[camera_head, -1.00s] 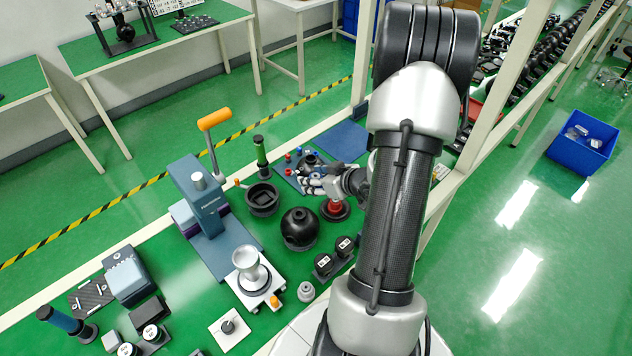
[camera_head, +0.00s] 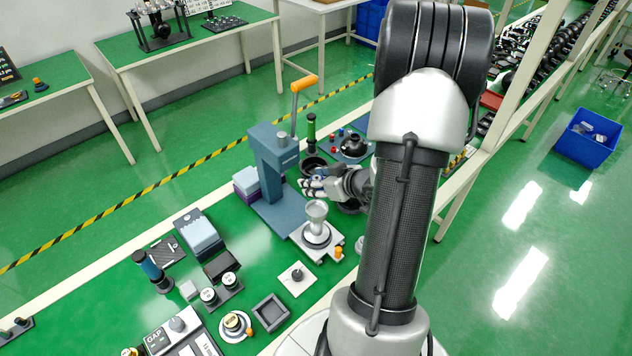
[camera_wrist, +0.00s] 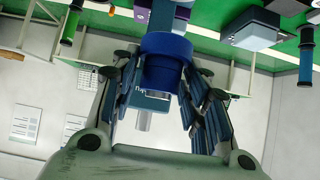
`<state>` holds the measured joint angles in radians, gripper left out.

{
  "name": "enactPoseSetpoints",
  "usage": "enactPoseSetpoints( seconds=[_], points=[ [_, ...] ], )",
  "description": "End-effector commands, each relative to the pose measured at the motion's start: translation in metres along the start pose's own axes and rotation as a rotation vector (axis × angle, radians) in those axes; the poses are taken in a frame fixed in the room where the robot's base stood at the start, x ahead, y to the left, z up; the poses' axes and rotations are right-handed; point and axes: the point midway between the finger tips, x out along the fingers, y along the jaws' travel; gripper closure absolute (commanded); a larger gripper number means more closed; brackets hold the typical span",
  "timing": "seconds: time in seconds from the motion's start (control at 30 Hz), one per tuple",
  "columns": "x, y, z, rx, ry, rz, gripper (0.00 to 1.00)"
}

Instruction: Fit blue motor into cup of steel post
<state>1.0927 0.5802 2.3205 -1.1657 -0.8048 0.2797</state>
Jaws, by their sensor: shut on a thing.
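The steel post (camera_head: 317,213) stands upright on a pale square base plate in front of the blue press, its wide cup facing up. My gripper (camera_head: 313,186) is just above and behind the cup in the head view; whether it is directly over the cup I cannot tell. In the wrist view my gripper (camera_wrist: 165,85) is shut on the blue motor (camera_wrist: 165,62), a short dark blue cylinder between the fingers. In the head view the motor cannot be made out. The post's cup cannot be made out in the wrist view.
The blue press (camera_head: 268,165) with an orange-handled lever (camera_head: 304,83) stands close behind the post. A green-handled tool (camera_head: 311,130) and a dark round bowl (camera_head: 314,166) are farther back. A small white plate (camera_head: 297,279) and a grey square tray (camera_head: 270,313) lie in front.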

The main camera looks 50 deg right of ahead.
Motion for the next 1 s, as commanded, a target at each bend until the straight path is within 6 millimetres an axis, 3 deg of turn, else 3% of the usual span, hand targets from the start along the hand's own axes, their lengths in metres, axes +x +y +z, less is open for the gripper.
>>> enactPoseSetpoints(
  seconds=[0.37, 1.0],
  points=[
    [0.001, 0.0, 0.001, 0.0, 0.0, -0.001, 0.86],
    [0.034, 0.0, 0.044, 0.0, 0.001, -0.001, 0.86]
  ],
)
